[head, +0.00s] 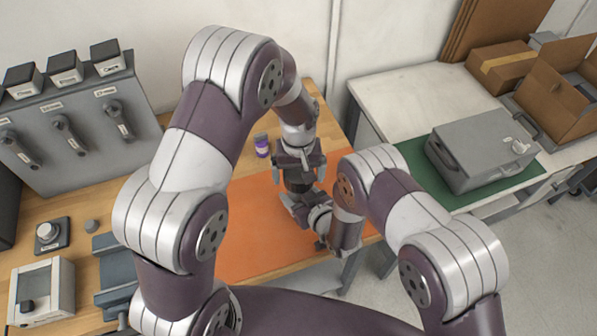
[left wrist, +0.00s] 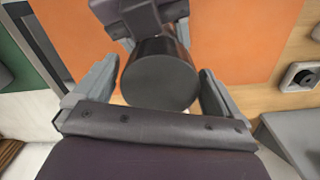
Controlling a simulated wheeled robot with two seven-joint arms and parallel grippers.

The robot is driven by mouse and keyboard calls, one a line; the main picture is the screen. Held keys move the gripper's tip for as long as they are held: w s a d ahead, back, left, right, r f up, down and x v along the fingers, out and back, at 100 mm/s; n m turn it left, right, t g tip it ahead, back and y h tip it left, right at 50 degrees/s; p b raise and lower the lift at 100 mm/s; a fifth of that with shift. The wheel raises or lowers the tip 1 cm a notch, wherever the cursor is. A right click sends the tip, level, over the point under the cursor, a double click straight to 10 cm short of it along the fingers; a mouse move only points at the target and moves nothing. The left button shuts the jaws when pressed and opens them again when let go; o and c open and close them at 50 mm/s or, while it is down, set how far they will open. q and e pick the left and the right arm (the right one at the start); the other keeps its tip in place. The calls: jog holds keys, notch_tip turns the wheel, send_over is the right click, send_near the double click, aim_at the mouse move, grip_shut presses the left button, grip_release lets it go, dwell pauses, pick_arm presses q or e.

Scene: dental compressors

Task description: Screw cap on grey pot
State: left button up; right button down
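A dark grey cylinder (left wrist: 160,82), which I take to be the grey pot, stands between my two grippers over the orange mat; it also shows in the head view (head: 301,184). Its flat round end faces the left wrist camera. I cannot tell whether that end is a cap or the pot itself. My left gripper (head: 298,176) points down with its fingers apart on either side of the cylinder, with slight gaps visible. My right gripper (head: 308,208) comes in from below and is shut on the cylinder's lower part; it shows at the top of the left wrist view (left wrist: 145,15).
A grey rack with handles (head: 85,130) is at the left. A grey case (head: 482,150) lies on a green mat at the right, with cardboard boxes (head: 500,66) behind. The mat's left part is clear.

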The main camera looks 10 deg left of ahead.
pick_arm(q)
jog(key=shift+r, duration=2.25)
notch_tip(320, 180, up, 4)
jog(key=n, duration=0.3)
jog(key=shift+f, duration=0.2)
jog(key=shift+c, duration=0.3)
jog(key=shift+f, duration=4.05)
